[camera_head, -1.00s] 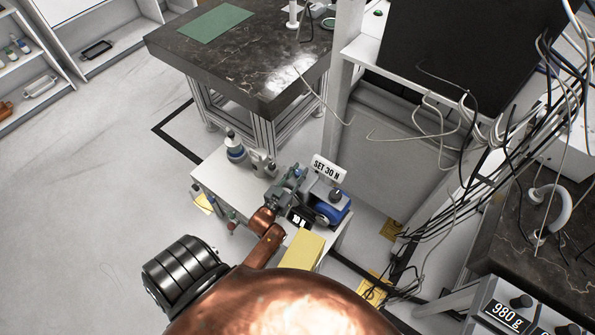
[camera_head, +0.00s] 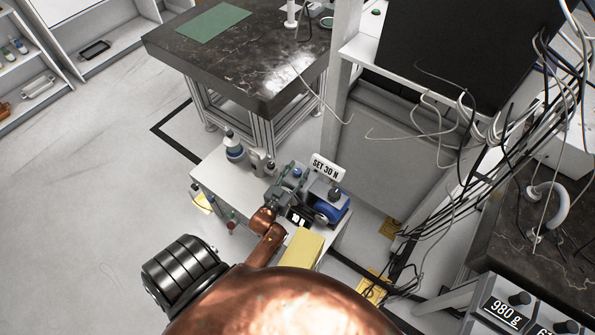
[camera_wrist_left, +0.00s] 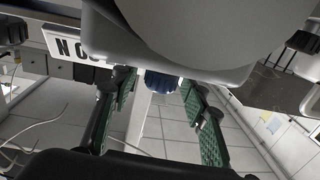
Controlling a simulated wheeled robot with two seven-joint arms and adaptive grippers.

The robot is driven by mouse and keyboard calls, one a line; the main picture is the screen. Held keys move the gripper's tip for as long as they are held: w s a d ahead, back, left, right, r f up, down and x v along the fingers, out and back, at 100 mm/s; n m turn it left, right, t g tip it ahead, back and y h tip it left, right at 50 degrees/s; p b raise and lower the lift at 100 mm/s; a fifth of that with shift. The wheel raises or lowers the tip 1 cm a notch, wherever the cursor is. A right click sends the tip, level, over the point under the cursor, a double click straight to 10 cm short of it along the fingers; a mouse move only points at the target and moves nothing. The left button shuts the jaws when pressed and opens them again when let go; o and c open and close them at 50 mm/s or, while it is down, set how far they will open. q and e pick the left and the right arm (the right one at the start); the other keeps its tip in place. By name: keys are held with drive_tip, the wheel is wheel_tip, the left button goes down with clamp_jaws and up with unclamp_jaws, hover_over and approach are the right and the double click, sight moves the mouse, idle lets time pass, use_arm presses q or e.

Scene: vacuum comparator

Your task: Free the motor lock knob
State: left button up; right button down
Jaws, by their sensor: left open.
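A blue ribbed knob (camera_wrist_left: 162,82) shows in the left wrist view between the two green-padded fingers of my left gripper (camera_head: 291,180), with a gap on each side. A small blue spot of it seems to show at the gripper in the head view. My left gripper is open. A blue motor-like unit (camera_head: 331,211) with a black knob (camera_head: 336,194) on top stands just right of the gripper. I cannot tell from the frames which knob is the motor lock. My right gripper is not in view.
The devices stand on a low white table (camera_head: 214,178). Cables hang at the right. Floor at left is clear.

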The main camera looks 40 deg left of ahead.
use_arm(q)
drive_tip(key=v, duration=1.2)
